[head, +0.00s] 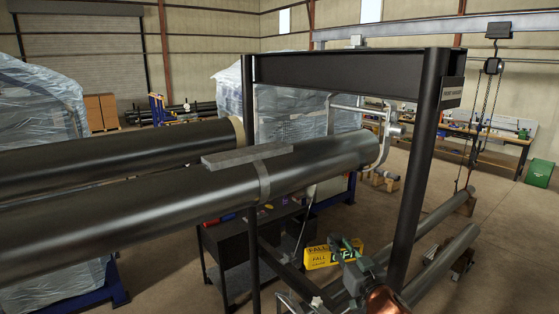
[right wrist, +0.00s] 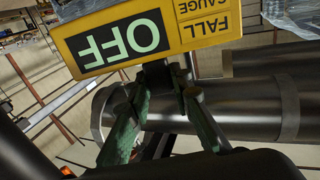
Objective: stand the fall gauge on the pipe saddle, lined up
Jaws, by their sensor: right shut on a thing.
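The yellow fall gauge (head: 319,258) is in the lower middle of the head view, below and in front of the near pipe. My right gripper (head: 346,247) is shut on it. In the right wrist view the gauge (right wrist: 197,27) fills the top, its lettering upside down with a dark OFF panel, above the green fingers (right wrist: 165,88). The pipe saddle (head: 248,157) is a flat grey plate on top of the near black pipe, with a band around the pipe. The band (right wrist: 290,100) also shows in the right wrist view. Gauge and saddle are apart. My left gripper is not visible.
The near black pipe (head: 130,207) runs through a dark frame whose posts (head: 423,170) and crossbeam (head: 350,75) stand around the work area. A dark cart (head: 226,245) stands below the pipe. Thinner pipes (head: 445,255) lie low at the right. The space above the saddle plate is clear.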

